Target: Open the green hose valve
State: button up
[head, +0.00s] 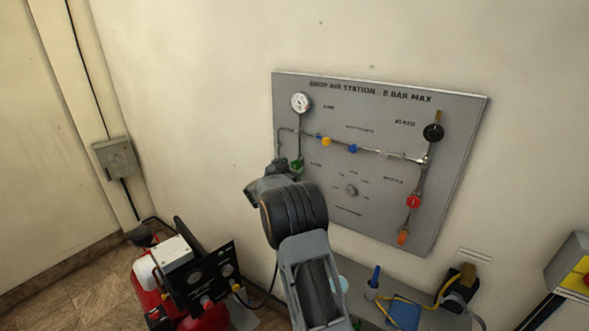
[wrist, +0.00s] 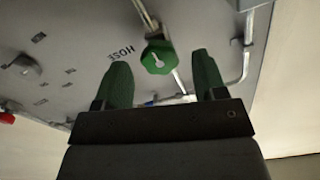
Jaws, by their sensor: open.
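The green hose valve (head: 297,166) sits at the lower left of the grey air station panel (head: 455,160), just beyond my gripper in the head view. In the wrist view the green valve handle (wrist: 158,57) shows face-on, beside the word HOSE on the panel. My gripper (wrist: 158,82) has two green fingers, spread wide apart with nothing between them. The valve appears ahead of the gap between the fingertips, and I see no contact. In the head view my arm hides part of the panel's lower left edge.
The panel also carries a gauge (head: 300,102), a red valve (head: 414,201), a black knob (head: 433,132) and thin pipes. A red compressor (head: 205,318) stands on the floor at lower left. A shelf (head: 440,318) with a blue-handled tool and yellow cable lies below the panel.

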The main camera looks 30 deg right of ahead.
jog(key=b+v, duration=0.3)
jog(key=v, duration=0.8)
jog(key=shift+s+a, duration=0.15)
jog(key=shift+a, duration=0.1)
